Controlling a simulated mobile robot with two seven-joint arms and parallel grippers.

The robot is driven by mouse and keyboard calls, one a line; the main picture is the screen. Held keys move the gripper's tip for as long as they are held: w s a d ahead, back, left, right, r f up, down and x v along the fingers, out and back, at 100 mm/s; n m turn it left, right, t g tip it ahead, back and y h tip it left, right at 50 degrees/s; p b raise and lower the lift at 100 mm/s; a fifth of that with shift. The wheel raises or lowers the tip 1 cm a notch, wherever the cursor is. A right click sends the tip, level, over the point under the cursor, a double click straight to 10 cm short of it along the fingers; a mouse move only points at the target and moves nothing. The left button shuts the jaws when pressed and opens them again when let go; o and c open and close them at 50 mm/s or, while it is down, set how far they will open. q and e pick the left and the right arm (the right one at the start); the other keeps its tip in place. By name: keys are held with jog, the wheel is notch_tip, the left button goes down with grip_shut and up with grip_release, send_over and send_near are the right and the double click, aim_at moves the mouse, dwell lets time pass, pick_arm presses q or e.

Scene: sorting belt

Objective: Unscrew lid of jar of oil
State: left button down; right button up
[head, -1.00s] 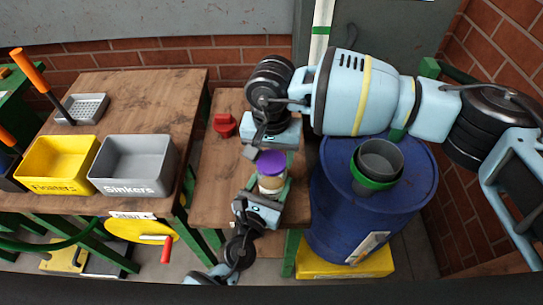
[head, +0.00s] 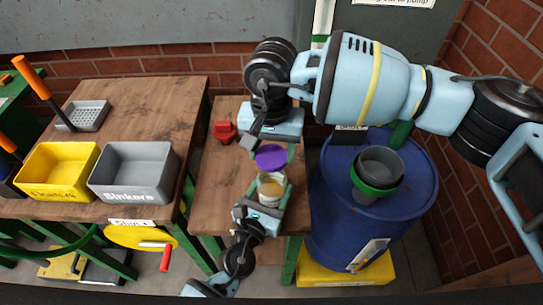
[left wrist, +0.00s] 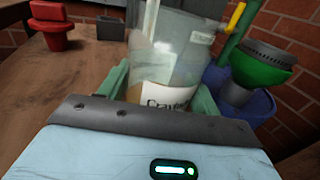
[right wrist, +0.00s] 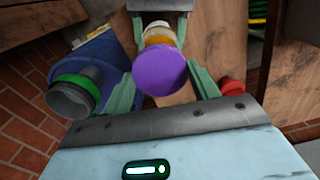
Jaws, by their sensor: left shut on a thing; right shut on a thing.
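The glass jar (head: 270,189) of yellowish oil stands over the small wooden table, its labelled side also in the left wrist view (left wrist: 165,62). My left gripper (head: 265,205) is shut on the jar from the near side. The purple lid (head: 271,157) is off the jar, with a visible gap above the rim. My right gripper (head: 271,148) is shut on the lid from the far side. In the right wrist view the lid (right wrist: 160,70) sits between the green fingers, with the jar beyond it.
A red object (head: 224,131) sits on the small table (head: 215,180), left of the grippers. A blue barrel (head: 335,225) with a grey and green funnel (head: 379,170) stands close on the right. A yellow bin (head: 58,170) and a grey bin (head: 134,170) are on the left table.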

aim_at(272, 187)
jog(key=shift+r, duration=0.25)
pick_arm(q)
jog(key=shift+c, duration=1.2)
grip_release()
pick_arm(e)
notch_tip(272, 187, down, 3)
jog(key=shift+s+r+b, duration=0.1)
jog(key=shift+r+b, duration=0.1)
jog(key=shift+b, duration=0.35)
pick_arm(q)
jog(key=v, duration=1.2)
